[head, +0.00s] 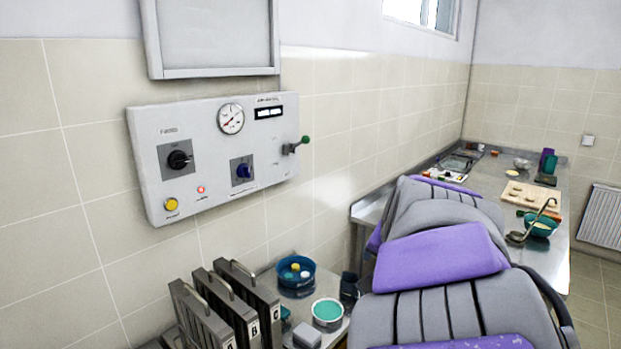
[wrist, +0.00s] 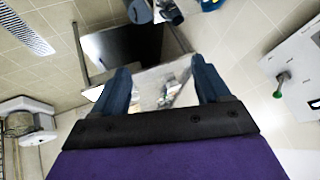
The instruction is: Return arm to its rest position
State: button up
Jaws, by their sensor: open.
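My gripper (wrist: 160,88) shows in the wrist view with two blue fingers set wide apart and nothing between them. Behind the gap are a pale surface and part of a metal table. In the head view my grey and purple arm reaches forward from the lower right over the counter area, and its gripper end is hidden behind the arm links. A wall control panel (head: 215,150) with a gauge, a black knob, a blue knob, a yellow button, a lit red lamp and a green-tipped lever (head: 304,140) is left of the arm. The lever also shows in the wrist view (wrist: 281,84).
Grey upright holders marked with letters (head: 240,310) stand at the lower left, beside a blue bowl (head: 296,270) and a teal-filled dish (head: 327,312). A far counter holds a wooden board (head: 532,196), a ladle (head: 517,237) and a teal bowl (head: 540,228). A radiator (head: 603,220) is at right.

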jog(key=s+f+n+g, duration=0.2)
jog(key=s+f, duration=0.4)
jog(key=s, duration=0.6)
jog(key=s+f+n+g, duration=0.2)
jog(key=s+f+g, duration=0.2)
jog(key=s, duration=0.8)
jog(key=s+f+n+g, duration=0.2)
jog(key=s+f, duration=0.6)
jog(key=s, duration=0.4)
jog(key=shift+s+a+f+g+y+b, duration=0.3)
jog(key=shift+a+g, duration=0.1)
jog(key=shift+g, duration=0.3)
